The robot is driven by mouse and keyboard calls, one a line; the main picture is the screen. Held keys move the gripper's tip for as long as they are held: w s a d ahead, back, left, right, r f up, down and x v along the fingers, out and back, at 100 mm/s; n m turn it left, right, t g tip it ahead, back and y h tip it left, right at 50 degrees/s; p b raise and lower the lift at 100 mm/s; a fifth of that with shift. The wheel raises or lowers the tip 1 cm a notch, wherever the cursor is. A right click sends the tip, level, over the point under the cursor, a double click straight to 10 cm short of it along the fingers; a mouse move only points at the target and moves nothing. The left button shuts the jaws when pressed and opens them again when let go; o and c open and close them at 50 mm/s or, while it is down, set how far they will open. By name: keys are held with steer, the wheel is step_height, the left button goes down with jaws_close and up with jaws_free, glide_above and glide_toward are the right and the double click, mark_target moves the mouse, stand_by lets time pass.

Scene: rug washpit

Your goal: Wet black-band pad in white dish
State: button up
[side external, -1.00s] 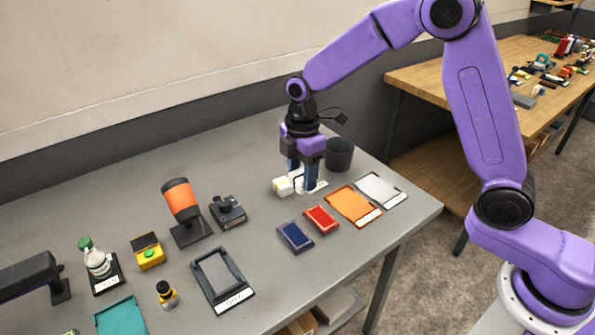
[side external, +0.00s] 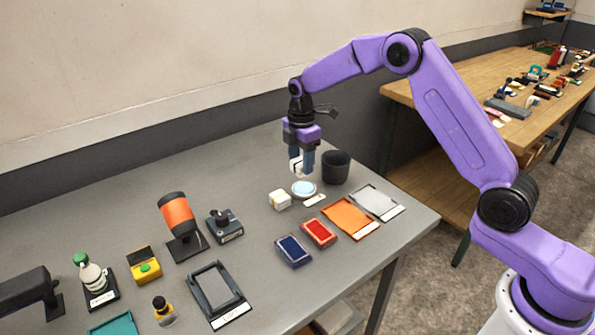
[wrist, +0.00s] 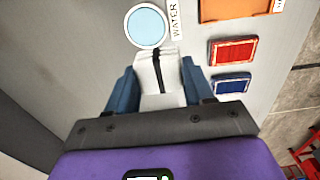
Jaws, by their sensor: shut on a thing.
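The white dish (side external: 303,189) holds light blue water and sits on the grey table; it also shows at the top of the wrist view (wrist: 147,26), beside a label reading WATER. My gripper (side external: 301,168) is shut on a white pad with a black band (wrist: 158,69), whose black band runs along its middle. In the side view the pad (side external: 296,166) is held above the table, close over the dish. In the wrist view the pad lies just below the dish's rim. A second pale pad (side external: 279,200), with a yellowish band, rests on the table left of the dish.
A dark cup (side external: 335,168) stands right behind the dish. Red (side external: 319,233) and blue (side external: 293,250) ink pads, an orange tray (side external: 350,217) and a grey tray (side external: 376,203) lie in front and right. A stand with an orange roll (side external: 178,218) is left.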

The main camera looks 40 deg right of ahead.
steer(key=shift+w+d+f, duration=0.3)
steer(key=shift+d+f, duration=0.1)
steer(key=shift+f, duration=0.75)
steer(key=shift+w+d+f, duration=0.3)
steer(key=shift+d+f, duration=0.15)
steer(key=shift+f, duration=0.7)
steer(key=shift+w+d+f, duration=0.3)
steer(key=shift+d+f, duration=0.1)
steer(key=shift+f, duration=0.75)
steer(key=shift+f, duration=0.5)
step_height(320, 180, up, 7)
stand_by(0.4)
stand_by(0.4)
